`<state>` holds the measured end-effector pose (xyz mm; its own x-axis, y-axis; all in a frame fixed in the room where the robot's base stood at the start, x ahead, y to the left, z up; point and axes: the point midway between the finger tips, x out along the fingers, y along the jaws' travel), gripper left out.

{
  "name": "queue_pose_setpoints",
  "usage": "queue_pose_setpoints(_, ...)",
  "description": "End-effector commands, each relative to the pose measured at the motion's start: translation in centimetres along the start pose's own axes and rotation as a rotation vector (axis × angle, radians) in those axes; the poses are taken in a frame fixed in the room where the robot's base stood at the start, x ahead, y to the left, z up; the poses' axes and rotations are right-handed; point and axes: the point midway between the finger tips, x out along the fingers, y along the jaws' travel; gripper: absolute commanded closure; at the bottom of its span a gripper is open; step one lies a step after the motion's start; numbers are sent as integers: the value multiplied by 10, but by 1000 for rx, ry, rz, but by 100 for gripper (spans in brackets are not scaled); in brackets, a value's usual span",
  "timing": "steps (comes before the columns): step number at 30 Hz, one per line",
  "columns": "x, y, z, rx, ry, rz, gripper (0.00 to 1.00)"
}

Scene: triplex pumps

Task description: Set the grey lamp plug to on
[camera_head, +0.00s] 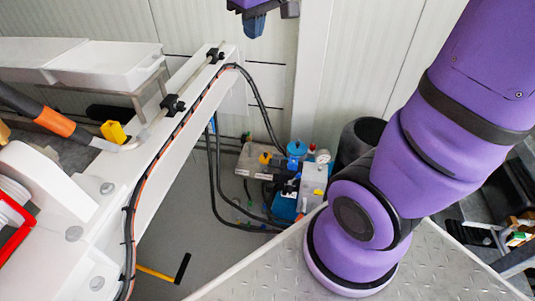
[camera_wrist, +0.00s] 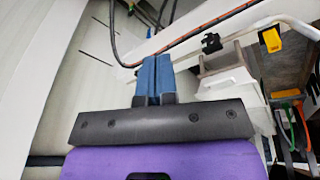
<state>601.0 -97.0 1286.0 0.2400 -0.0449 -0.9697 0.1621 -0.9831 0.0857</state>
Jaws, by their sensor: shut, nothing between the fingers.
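I cannot make out a grey lamp plug for certain in either view. My gripper (camera_head: 254,25) shows at the top of the head view, high in front of the pale panelled wall, with its blue fingers pointing down. In the wrist view my gripper (camera_wrist: 153,75) has its two blue fingers side by side and shut, with nothing between them. The fingers appear clear of the white beam and of everything else near them.
A white beam (camera_head: 165,165) with a black and orange cable runs diagonally at the left. A white tray (camera_head: 105,65) stands behind it. A pump unit with a blue cap (camera_head: 297,148) sits low in the middle. Grey floor (camera_head: 215,235) is open between them.

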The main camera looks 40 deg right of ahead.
Motion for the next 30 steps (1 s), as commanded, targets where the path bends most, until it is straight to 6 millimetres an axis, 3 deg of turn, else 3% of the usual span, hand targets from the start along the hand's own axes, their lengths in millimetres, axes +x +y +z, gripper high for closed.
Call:
queue_pose_setpoints(6, 54, 18, -46, -67, -86, 4, 100)
queue_pose_setpoints(15, 143, 42, -92, -167, -196, 8, 100)
queue_pose_setpoints(23, 235, 59, -116, -262, -292, 7, 100)
queue_pose_setpoints(30, 328, 72, -120, -355, -384, -1, 100)
